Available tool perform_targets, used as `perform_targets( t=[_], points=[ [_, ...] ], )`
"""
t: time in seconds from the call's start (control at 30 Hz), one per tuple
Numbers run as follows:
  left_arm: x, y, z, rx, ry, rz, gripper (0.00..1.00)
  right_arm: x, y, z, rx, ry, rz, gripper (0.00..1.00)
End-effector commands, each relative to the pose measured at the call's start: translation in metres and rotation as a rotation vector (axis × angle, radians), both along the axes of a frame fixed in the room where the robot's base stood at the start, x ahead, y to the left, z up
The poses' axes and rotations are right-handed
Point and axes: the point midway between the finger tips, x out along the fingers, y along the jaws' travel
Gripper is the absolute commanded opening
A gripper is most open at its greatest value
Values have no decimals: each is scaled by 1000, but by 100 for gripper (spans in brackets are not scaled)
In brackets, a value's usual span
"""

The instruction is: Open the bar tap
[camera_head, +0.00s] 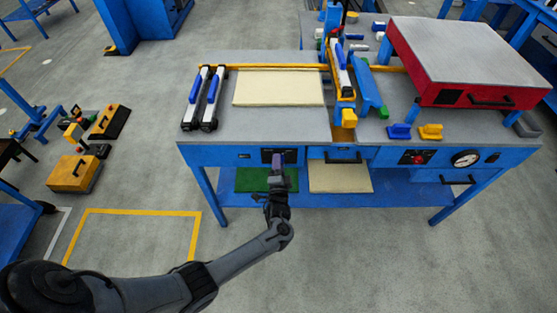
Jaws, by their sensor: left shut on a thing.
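My left gripper (277,176) reaches up to the front face of the blue workbench. It is shut on a small narrow purple-grey piece (278,160) in front of a black panel (267,155). This piece appears to be the bar tap's handle, but the fingers hide much of it and I cannot tell its exact shape or how far it is turned. My right gripper is not in view.
The bench top (285,120) carries a cream sheet (278,88), two clamp bars (203,98) and a red-sided press (465,65). A red knob (415,157) and a gauge (466,158) are on the front, right. Green and cream sheets lie on the lower shelf.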

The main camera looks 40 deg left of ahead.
Motion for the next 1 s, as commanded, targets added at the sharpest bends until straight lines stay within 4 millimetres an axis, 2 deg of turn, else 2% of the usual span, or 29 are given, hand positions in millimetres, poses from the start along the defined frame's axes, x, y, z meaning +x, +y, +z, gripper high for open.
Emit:
perform_targets(
  t=[0.1,0.4,1.0],
  points=[
    [1,0,4,67,54,-1,11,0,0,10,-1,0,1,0],
    [1,0,2,178,145,-1,11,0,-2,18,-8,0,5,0],
    [0,0,0,212,175,-1,11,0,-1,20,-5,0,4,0]
  ],
)
